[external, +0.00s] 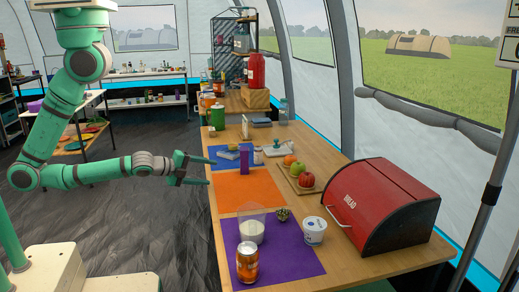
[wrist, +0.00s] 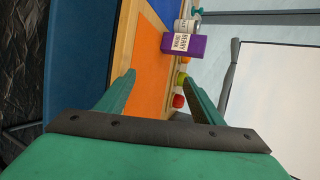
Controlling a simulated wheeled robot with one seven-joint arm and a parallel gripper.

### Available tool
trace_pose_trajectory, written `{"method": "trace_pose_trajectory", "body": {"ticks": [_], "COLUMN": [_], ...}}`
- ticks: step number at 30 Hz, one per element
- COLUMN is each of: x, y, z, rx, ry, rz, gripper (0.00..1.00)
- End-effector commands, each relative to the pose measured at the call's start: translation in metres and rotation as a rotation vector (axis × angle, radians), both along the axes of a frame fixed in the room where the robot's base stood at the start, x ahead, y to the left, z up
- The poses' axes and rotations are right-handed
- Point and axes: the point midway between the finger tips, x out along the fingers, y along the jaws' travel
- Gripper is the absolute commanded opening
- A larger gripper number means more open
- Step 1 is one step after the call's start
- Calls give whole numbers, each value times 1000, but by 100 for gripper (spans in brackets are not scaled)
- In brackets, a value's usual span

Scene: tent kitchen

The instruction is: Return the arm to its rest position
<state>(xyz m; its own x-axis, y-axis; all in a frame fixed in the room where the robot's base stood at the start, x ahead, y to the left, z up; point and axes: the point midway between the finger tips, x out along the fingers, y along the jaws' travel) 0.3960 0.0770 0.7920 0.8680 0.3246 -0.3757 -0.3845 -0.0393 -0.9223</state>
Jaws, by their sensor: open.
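My arm (external: 68,95) is green with grey joints and is bent at the elbow on the left of the external view. My gripper (external: 202,171) reaches right to the near edge of the wooden table (external: 376,265), level with the orange mat (external: 240,196). Its two fingers are spread apart with nothing between them. In the wrist view the open fingers of my gripper (wrist: 160,92) point toward the orange mat (wrist: 160,58) and a purple drink carton (wrist: 184,46). The carton (external: 244,161) stands at the mat's far edge, apart from the fingers.
A red bread box (external: 380,205) stands at the right. Fruit (external: 306,180) sits on a board behind. The floor (external: 110,215) left of the table is clear.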

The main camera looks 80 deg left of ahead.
Motion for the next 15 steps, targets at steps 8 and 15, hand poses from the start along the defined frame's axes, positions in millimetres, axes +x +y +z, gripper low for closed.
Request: {"method": "trace_pose_trajectory", "body": {"ticks": [8,15], "x": [-69,-130], "y": [-55,-77], "z": [9,42], "rx": [-583,-1143], "ry": [-159,-287], "rz": [14,118], "gripper": [61,61]}}
